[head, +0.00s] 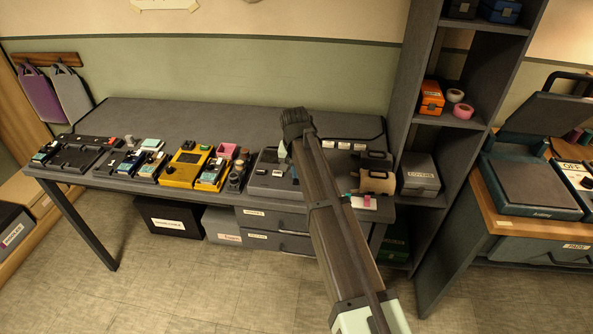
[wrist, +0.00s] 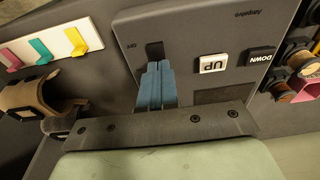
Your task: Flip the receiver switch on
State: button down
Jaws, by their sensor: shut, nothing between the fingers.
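The receiver is a grey box with a sloped panel (wrist: 195,40) in the wrist view; it also shows in the head view (head: 268,182), partly behind my arm. A small black switch (wrist: 154,49) sits on its panel, with a small blurred marking beside it. A white UP button (wrist: 213,64) and a black DOWN button (wrist: 260,55) lie to its right. My gripper (wrist: 155,72) is shut and empty, its blue fingertips right at the switch and covering part of it. I cannot tell whether they touch it, nor which way the switch is set.
A rail with coloured hooks (wrist: 40,47) and a brown curved holder (wrist: 30,95) lie left of the receiver in the wrist view. Small spools (wrist: 297,60) are at the right. In the head view, a yellow device (head: 184,168) and several gadgets line the bench; a shelf (head: 440,120) stands right.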

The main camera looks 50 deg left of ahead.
jog(key=shift+w+a+f, duration=0.2)
jog(key=shift+w+f, duration=0.15)
jog(key=shift+f, duration=0.15)
jog(key=shift+s+d, duration=0.75)
jog(key=shift+s, duration=0.05)
notch_tip(320, 180, up, 15)
jog(key=shift+s+d, duration=0.4)
jog(key=shift+f, duration=0.1)
dwell(0.5)
